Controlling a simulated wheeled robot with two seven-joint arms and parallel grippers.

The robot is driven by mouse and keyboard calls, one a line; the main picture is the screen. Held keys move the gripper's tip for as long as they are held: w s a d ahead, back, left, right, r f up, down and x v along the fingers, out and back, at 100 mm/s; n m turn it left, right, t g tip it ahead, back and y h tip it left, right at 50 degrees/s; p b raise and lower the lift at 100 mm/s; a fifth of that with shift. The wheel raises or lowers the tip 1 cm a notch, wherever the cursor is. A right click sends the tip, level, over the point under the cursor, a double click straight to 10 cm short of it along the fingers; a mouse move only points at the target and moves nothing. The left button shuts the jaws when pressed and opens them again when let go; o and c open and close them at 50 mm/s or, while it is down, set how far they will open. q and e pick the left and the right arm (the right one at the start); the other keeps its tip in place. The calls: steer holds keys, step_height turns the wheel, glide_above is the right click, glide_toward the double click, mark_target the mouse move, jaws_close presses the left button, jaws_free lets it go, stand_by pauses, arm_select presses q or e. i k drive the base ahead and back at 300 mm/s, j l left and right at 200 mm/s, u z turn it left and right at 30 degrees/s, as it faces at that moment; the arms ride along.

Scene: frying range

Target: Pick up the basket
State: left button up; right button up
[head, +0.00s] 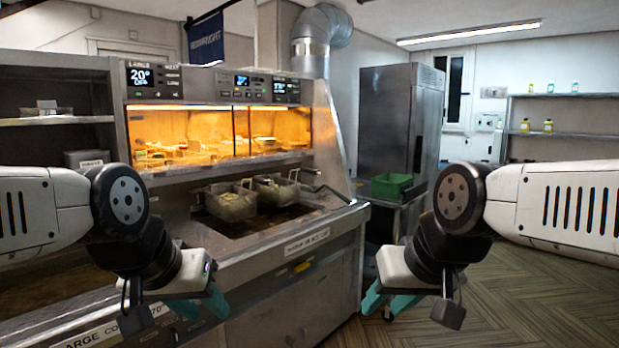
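Two wire frying baskets sit side by side at the fryer well, the left basket (230,205) and the right basket (276,191). Each has a handle, and the right one's points right towards the counter edge. A green open crate (391,185) stands further right on a metal stand. The task does not say which basket is meant. My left gripper (199,304) hangs in front of the fryer counter, nearer to me than the baskets, with its teal fingers apart. My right gripper (388,302) hangs over the floor right of the counter, its teal fingers apart. Both look empty and touch no basket.
The steel frying range (330,215) fills the left, with a lit warming cabinet (190,135) above the well. A tall steel fridge (400,120) stands behind the crate. Shelves with bottles (560,132) are at the far right. The wood floor (530,290) at right is clear.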

mark_target(230, 203)
steer(key=i+l+u, duration=0.2)
steer(key=u, duration=0.3)
steer(key=i+l+u, duration=0.15)
steer(key=u, duration=0.35)
steer(key=i+l+u, duration=0.1)
steer(key=l, duration=0.35)
steer(key=i+l+u, duration=0.1)
steer(key=l, duration=0.3)
steer(key=i+l+u, duration=0.1)
steer(key=l, duration=0.35)
steer(key=i+l+u, duration=0.1)
steer(key=l, duration=0.4)
steer(key=i+l+u, duration=0.1)
steer(key=l, duration=0.35)
steer(key=i+l+z, duration=0.15)
steer(key=l, duration=0.3)
steer(key=i+l+z, duration=0.15)
steer(key=l, duration=0.25)
steer(key=i+l+z, duration=0.15)
steer(key=i+l, duration=0.5)
steer(key=l, duration=0.25)
